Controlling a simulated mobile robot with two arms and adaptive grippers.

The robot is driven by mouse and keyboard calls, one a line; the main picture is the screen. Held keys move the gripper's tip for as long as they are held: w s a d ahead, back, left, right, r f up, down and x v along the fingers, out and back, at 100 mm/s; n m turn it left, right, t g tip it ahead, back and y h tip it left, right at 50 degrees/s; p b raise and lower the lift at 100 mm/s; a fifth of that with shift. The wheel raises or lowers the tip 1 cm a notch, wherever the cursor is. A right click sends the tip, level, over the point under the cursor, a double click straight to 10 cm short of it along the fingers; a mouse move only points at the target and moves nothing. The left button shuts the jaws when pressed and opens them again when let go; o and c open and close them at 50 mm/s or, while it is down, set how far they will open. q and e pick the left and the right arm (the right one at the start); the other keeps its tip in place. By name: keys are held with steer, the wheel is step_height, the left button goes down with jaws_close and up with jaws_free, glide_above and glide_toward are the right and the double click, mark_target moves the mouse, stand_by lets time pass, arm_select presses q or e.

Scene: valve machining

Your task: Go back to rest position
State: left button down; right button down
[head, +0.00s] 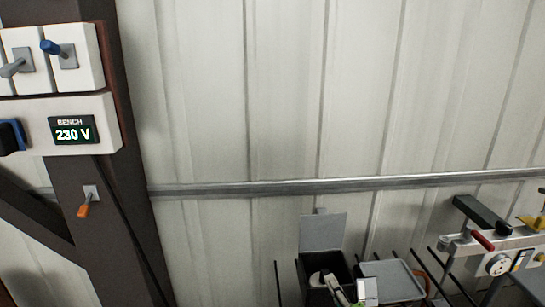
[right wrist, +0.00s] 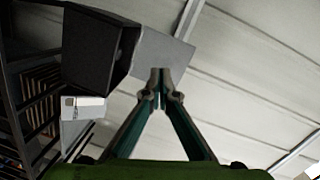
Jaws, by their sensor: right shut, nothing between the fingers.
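My right gripper (head: 338,287) shows at the bottom of the head view, in front of a dark open box, partly cut off by the frame edge. In the right wrist view the fingers (right wrist: 161,82) meet at their tips, shut and empty. The dark box (right wrist: 92,45) appears beyond and to the left of the fingertips. My left gripper is in neither view.
The dark box's grey lid (head: 322,232) stands raised. A grey closed box (head: 395,279) sits to its right, near dark rods. Tools (head: 495,250) are at right. A metal rail (head: 350,184) crosses the wall.

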steer(key=s+f+n+g, duration=0.6)
steer(key=s+f+n, duration=0.3)
steer(key=s, duration=0.4)
steer(key=s+d+f+n+g+h, duration=0.1)
steer(key=s+d+f+n+g, duration=0.2)
steer(key=s, duration=0.6)
steer(key=s+f+n+g+h, duration=0.1)
steer(key=s+f+n+g, duration=0.25)
steer(key=s, duration=0.65)
step_height(320, 180, down, 30)
steer(key=s+g+b, duration=0.2)
steer(key=b, duration=0.3)
steer(key=s+d+f+b, duration=0.3)
steer(key=s+f, duration=1.3)
steer(key=f, duration=0.3)
steer(key=shift+s+f+g, duration=0.35)
steer(key=shift+f+g, duration=0.05)
steer(key=shift+g, duration=0.05)
steer(key=shift+d, duration=0.1)
